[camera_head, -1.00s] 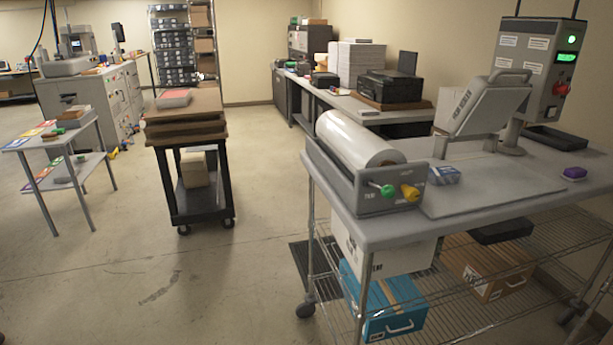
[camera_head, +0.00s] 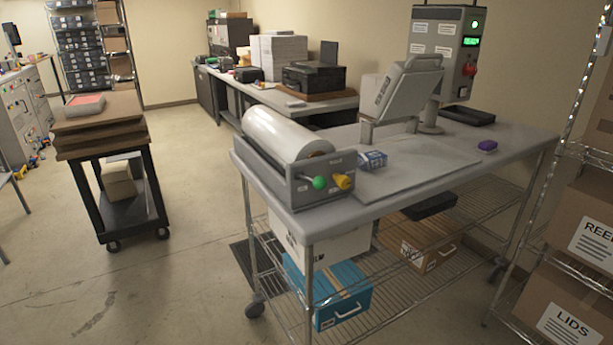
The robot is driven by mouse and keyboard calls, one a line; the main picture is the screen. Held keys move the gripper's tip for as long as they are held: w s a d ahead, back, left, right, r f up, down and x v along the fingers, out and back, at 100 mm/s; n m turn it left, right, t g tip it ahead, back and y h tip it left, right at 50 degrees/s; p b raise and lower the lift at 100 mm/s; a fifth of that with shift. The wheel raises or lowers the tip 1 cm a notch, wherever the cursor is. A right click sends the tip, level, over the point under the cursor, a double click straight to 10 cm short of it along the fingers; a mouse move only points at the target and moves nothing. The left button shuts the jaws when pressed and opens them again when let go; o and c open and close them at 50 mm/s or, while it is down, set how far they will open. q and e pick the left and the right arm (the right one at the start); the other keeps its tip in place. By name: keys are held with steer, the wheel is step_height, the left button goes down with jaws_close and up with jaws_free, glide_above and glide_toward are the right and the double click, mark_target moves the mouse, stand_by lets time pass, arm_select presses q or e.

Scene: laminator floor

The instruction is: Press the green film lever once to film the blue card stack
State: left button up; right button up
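A laminator table (camera_head: 400,200) stands at the centre right. At its front left corner is a film unit (camera_head: 322,188) with a large white film roll (camera_head: 285,135). A green knob lever (camera_head: 319,182) sticks out of the unit's front face, with a yellow knob (camera_head: 344,181) to its right. A small blue card stack (camera_head: 373,160) lies on the table just right of the film unit, apart from the raised grey press plate (camera_head: 406,88). Neither of my grippers shows in this view.
A control post (camera_head: 446,45) with a green display and red button stands behind the plate. A purple block (camera_head: 487,146) lies at the table's right. A dark cart (camera_head: 105,140) stands left, and a wire rack with boxes (camera_head: 570,230) right. Open floor (camera_head: 170,270) lies between cart and table.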

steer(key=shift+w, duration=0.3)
